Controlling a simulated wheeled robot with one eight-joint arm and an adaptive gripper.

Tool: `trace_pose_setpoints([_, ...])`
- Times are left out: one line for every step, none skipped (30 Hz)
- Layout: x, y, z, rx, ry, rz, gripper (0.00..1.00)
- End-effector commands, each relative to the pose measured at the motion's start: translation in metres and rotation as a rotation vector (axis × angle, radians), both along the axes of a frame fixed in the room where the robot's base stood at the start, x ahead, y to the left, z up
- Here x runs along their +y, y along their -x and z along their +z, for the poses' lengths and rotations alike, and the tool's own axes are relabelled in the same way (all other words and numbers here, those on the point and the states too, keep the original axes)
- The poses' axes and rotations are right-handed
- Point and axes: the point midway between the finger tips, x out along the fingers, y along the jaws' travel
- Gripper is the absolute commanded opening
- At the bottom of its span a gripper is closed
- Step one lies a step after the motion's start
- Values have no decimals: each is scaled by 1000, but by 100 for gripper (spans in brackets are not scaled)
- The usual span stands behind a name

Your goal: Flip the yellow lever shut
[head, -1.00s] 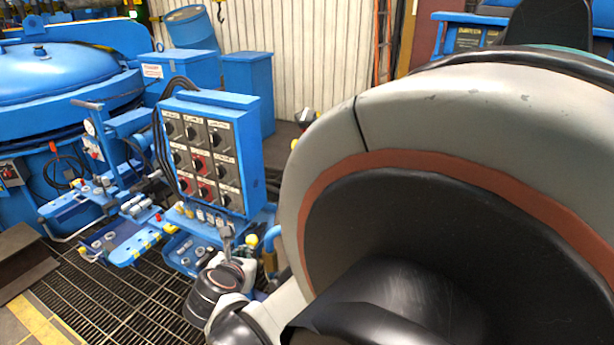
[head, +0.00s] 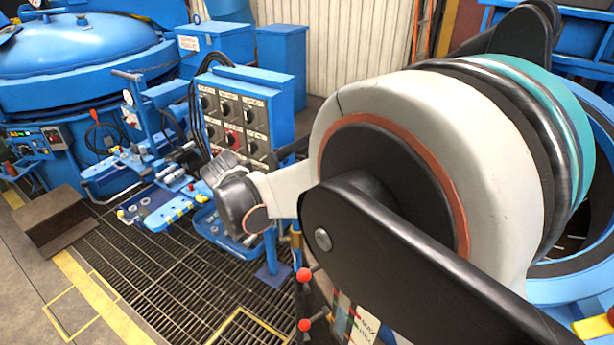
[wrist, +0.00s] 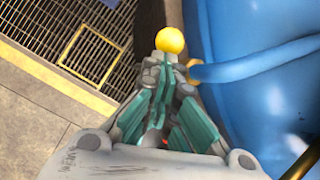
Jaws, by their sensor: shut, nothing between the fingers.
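A yellow ball knob (wrist: 170,40) shows at the top of the wrist view, just beyond my fingertips. It looks like the end of the yellow lever, but the lever's shaft is hidden behind my fingers. My gripper (wrist: 164,75) has teal and grey fingers, is shut and empty, and points toward the knob. I cannot tell whether the tips touch it. In the head view my arm covers the area where the knob would show, and my fingers cannot be made out there.
A blue curved pipe (wrist: 255,62) and a large blue rounded body (wrist: 265,110) lie close right of my gripper. In the head view, a blue control box (head: 240,108) with dials stands behind my arm. Floor grating (head: 155,280) is open at the lower left.

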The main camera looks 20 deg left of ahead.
Motion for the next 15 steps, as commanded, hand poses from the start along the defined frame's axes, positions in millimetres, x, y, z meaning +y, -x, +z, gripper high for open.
trace_pose_setpoints([3, -5, -2, 6, 5, -1, 0])
trace_pose_setpoints([4, -7, -2, 4, 4, 0, 0])
trace_pose_setpoints([6, -9, -3, 3, 3, 0, 0])
trace_pose_setpoints([7, -11, -4, 3, 3, -1, 0])
trace_pose_setpoints([9, -14, -5, 2, 2, 0, 0])
trace_pose_setpoints([11, -16, -6, 2, 2, 0, 0])
trace_pose_setpoints([12, -18, -7, 2, 2, 0, 0])
trace_pose_setpoints([14, -20, -9, 1, 2, 0, 0])
trace_pose_setpoints([15, -23, -10, 1, 2, 0, 0])
trace_pose_setpoints([17, -25, -11, 1, 2, 0, 0])
trace_pose_setpoints([18, -27, -12, 1, 1, 0, 0])
trace_pose_setpoints([20, -30, -14, 0, 1, 0, 0])
trace_pose_setpoints([21, -32, -16, 0, 1, 0, 0])
trace_pose_setpoints([22, -33, -17, 0, 1, 0, 0])
trace_pose_setpoints([24, -36, -19, 0, 1, 0, 0])
